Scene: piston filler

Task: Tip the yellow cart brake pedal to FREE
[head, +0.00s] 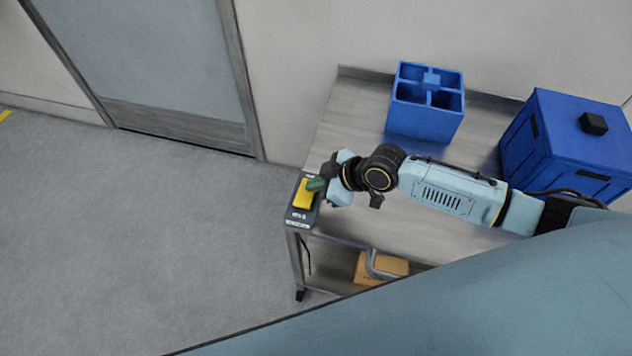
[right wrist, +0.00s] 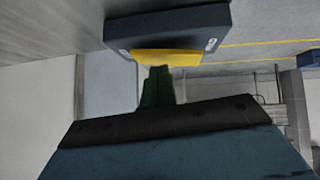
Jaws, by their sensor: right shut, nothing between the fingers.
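The yellow brake pedal (head: 303,194) sits in a dark housing (head: 299,214) at the left front corner of the metal cart. In the right wrist view the yellow pedal (right wrist: 167,57) shows along the lower edge of the dark housing (right wrist: 168,25). My right gripper (head: 317,184) is shut and empty, its green fingertips over or against the pedal's right side. In the right wrist view the shut fingertips (right wrist: 158,72) reach the pedal's edge; I cannot tell whether they touch. The labels on the housing are too small to read. My left gripper is not in view.
The metal cart (head: 345,120) carries a blue divided bin (head: 424,112) at the back and a large blue box (head: 560,145) with a black knob (head: 593,123) at right. An orange-brown item (head: 380,268) lies on the lower shelf. The floor to the left is clear.

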